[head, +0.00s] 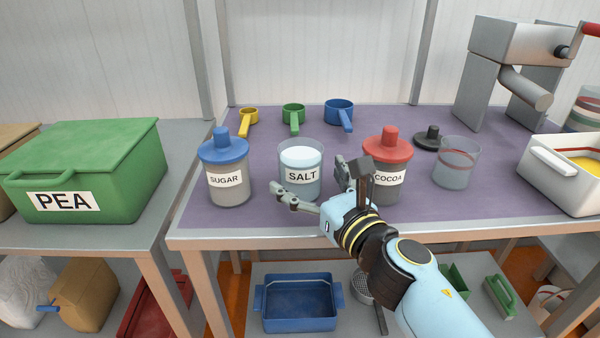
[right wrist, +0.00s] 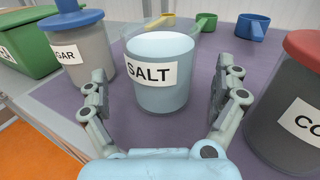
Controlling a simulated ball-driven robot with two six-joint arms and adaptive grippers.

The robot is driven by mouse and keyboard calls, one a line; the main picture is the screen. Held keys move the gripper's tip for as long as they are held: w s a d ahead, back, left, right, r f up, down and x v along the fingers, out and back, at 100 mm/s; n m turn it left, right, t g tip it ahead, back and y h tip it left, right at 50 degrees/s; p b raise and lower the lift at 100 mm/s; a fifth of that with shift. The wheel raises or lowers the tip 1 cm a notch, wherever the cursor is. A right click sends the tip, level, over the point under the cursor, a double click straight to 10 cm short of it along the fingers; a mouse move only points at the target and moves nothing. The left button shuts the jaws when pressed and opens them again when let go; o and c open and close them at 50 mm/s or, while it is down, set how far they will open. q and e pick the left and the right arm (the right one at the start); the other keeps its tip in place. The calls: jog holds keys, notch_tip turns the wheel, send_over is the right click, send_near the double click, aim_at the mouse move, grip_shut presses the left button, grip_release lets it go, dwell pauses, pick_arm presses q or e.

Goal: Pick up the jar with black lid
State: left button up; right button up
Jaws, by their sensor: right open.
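A black lid (head: 432,138) with a knob lies on the purple table top at the right, apart from any jar. An empty clear jar (head: 456,163) without a lid stands beside it. A lidless jar labelled SALT (head: 300,170), filled with white, stands upright in the middle; it also shows in the right wrist view (right wrist: 163,75). My right gripper (head: 312,192) is open in front of the SALT jar; in the right wrist view its fingers (right wrist: 160,100) stand left and right of the jar, with gaps. My left gripper is not in view.
The blue-lidded SUGAR jar (head: 226,168) stands left of the SALT jar, and the red-lidded COCOA jar (head: 387,162) close on its right. Yellow, green and blue scoops (head: 339,112) lie behind. A white bin (head: 563,180) and a metal machine (head: 512,75) are at the right.

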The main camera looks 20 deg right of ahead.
jog(key=w, duration=0.4)
jog(key=shift+w+a+f, duration=0.15)
jog(key=shift+a, duration=0.15)
jog(key=c, duration=0.4)
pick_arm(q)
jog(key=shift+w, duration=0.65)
pick_arm(e)
jog(key=c, duration=1)
jog(key=shift+o, duration=0.2)
